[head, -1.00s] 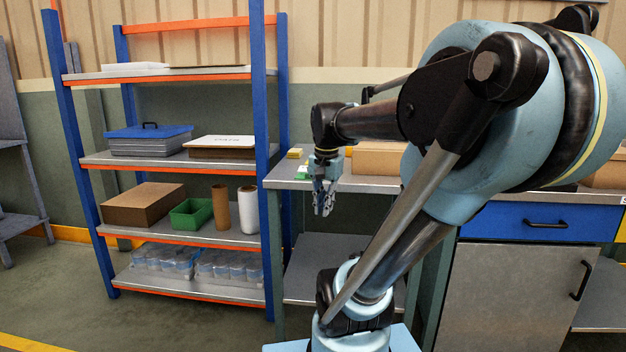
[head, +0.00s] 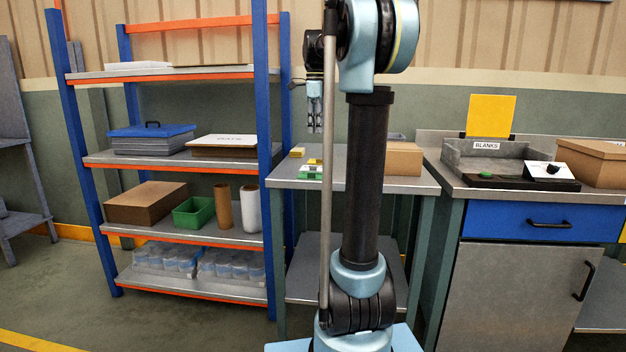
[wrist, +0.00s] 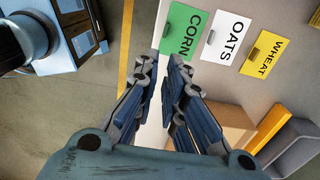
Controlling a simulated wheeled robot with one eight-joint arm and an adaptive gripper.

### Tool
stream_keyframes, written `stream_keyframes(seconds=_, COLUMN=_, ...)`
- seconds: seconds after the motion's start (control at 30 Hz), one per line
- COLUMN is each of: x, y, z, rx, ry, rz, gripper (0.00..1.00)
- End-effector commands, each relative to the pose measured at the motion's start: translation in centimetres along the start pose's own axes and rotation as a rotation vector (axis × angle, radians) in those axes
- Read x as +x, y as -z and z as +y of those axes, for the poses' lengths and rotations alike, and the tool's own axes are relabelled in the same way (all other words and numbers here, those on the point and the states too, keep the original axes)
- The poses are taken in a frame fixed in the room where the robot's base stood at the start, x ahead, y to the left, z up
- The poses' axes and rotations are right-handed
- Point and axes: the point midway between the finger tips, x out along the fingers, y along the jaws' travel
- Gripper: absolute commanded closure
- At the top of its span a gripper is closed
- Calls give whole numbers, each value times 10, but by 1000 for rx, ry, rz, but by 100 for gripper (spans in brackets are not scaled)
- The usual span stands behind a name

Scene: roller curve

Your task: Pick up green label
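The green label (wrist: 183,34) reads CORN and lies on a pale table top in the wrist view, beside a white OATS label (wrist: 227,38) and a yellow WHEAT label (wrist: 265,54). My gripper (head: 314,130) points down above the table, apart from the labels. In the wrist view my gripper (wrist: 160,66) shows a gap between its fingers with nothing in it. The green label appears just past the fingertips.
The metal side table (head: 408,184) also holds a cardboard box (head: 403,160). A blue and orange shelf rack (head: 180,161) stands close on the left. A workbench with a BLANKS tray (head: 486,147) and a blue drawer (head: 540,222) is on the right.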

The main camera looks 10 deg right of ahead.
Motion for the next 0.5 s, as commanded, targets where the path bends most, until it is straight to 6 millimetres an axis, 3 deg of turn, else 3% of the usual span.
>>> stream_keyframes(seconds=0.17, x=1, y=-2, z=-8, rx=46, ry=-4, rz=1, gripper=90)
stream_keyframes(seconds=0.5, x=56, y=-2, z=-8, rx=45, ry=-4, rz=1, gripper=90)
